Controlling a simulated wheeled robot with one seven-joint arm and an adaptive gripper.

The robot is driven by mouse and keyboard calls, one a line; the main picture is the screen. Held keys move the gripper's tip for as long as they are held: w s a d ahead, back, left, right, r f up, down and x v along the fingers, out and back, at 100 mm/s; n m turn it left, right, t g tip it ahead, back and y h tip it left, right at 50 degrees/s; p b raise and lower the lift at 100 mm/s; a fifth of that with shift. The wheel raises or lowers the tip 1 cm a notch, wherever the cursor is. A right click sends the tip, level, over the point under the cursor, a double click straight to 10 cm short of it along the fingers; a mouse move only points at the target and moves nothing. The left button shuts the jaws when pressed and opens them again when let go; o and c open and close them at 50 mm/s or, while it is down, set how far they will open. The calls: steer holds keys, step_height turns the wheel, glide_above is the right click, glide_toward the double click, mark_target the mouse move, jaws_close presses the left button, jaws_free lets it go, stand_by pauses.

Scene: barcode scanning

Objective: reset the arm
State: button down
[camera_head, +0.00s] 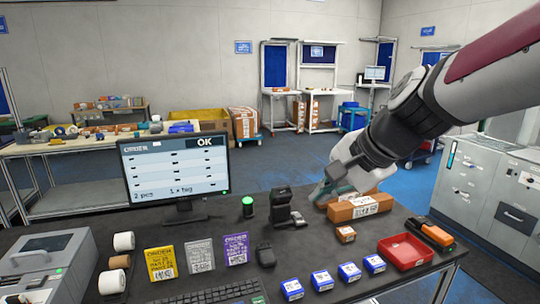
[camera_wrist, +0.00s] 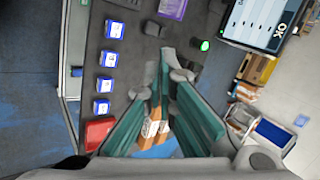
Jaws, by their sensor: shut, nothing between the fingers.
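My gripper (camera_head: 325,190) hangs at the right end of the dark table, over the back of a long brown box (camera_head: 360,207) with a white label. In the wrist view, my gripper's green fingers (camera_wrist: 166,62) come together at the tips with nothing held. The brown box (camera_wrist: 155,122) shows between the finger bases there, below the fingers and not gripped. Whether the fingers touch the box cannot be told. My arm comes in from the upper right.
A black scanner (camera_head: 282,205) stands left of my gripper. A monitor (camera_head: 175,170) reads OK. A small brown box (camera_head: 346,234), a red tray (camera_head: 405,252), an orange-black handheld device (camera_head: 430,232) and several blue boxes (camera_head: 321,280) lie in front. Open floor lies behind the table.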

steer(key=s+d+f+n+h, duration=0.1)
steer(key=s+d+n, duration=0.3)
steer(key=s, duration=0.6)
steer(key=s+d+f+n+h, duration=0.1)
steer(key=s+d+n+h, duration=0.2)
steer(key=s+n, duration=0.3)
steer(key=s+d, duration=0.1)
steer(key=s, duration=0.3)
steer(key=shift+s+d+f+g, duration=0.15)
steer(key=shift+s+d+g, duration=0.15)
